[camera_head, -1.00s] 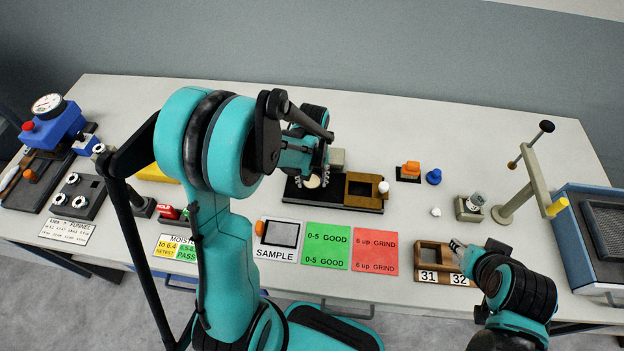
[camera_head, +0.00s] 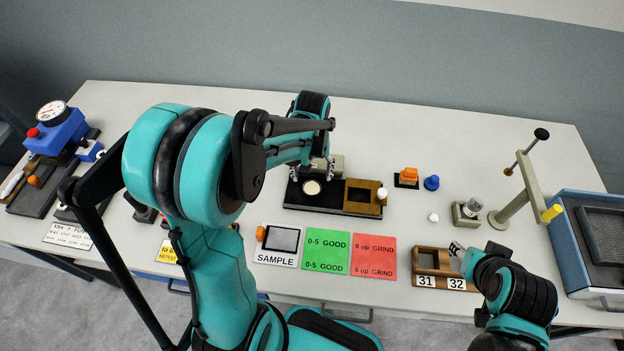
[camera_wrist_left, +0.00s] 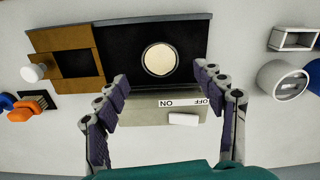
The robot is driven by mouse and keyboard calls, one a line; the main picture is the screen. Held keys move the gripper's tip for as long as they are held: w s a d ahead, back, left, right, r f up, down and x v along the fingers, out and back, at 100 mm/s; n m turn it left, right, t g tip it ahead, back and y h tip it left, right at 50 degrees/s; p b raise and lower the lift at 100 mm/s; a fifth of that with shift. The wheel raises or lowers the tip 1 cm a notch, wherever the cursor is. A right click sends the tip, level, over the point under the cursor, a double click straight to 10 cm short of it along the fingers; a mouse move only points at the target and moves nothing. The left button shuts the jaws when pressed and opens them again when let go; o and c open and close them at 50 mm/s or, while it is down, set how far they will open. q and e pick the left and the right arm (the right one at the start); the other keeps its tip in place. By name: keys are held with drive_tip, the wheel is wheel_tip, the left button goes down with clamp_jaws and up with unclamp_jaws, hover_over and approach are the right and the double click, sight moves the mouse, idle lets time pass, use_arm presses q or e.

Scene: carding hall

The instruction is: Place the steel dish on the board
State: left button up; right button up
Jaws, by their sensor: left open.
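A pale round disc, probably the steel dish (camera_head: 312,187), lies on the black board (camera_head: 332,208), left of a wooden frame. In the left wrist view the dish (camera_wrist_left: 159,59) lies flat on the black board (camera_wrist_left: 204,27), clear of my fingers. My left gripper (camera_head: 312,172) is open and empty; in the wrist view its fingertips (camera_wrist_left: 161,78) are spread wide on the near side of the dish, over a grey ON/OFF box. My right gripper (camera_head: 456,251) is by the wooden tray marked 31 and 32; its jaw opening is unclear.
The wooden frame (camera_head: 362,183) has a white knob (camera_head: 382,193) beside it. An orange block (camera_head: 408,175) and blue knob (camera_head: 432,183) stand to the right. The SAMPLE plate (camera_head: 277,258), green card (camera_head: 326,264) and red card (camera_head: 374,267) lie in front. Open tabletop lies behind.

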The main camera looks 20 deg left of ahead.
sight(312, 188)
use_arm(q)
drive_tip(key=s+d+r+m+t, duration=0.2)
drive_tip(key=s+r+t, duration=0.1)
drive_tip(key=s+r, duration=0.2)
drive_tip(key=s+d+r+m+t+p, duration=0.1)
drive_tip(key=s+d+r+m+t, duration=0.2)
drive_tip(key=s+r, duration=0.3)
drive_tip(key=shift+s+d+r+t, duration=0.15)
drive_tip(key=shift+d+r+t, duration=0.2)
drive_tip(key=shift+r+t, duration=0.35)
wheel_tip(312, 188, down, 6)
drive_tip(key=b, duration=0.5)
drive_tip(key=shift+r+b, duration=0.15)
drive_tip(key=shift+b, duration=0.25)
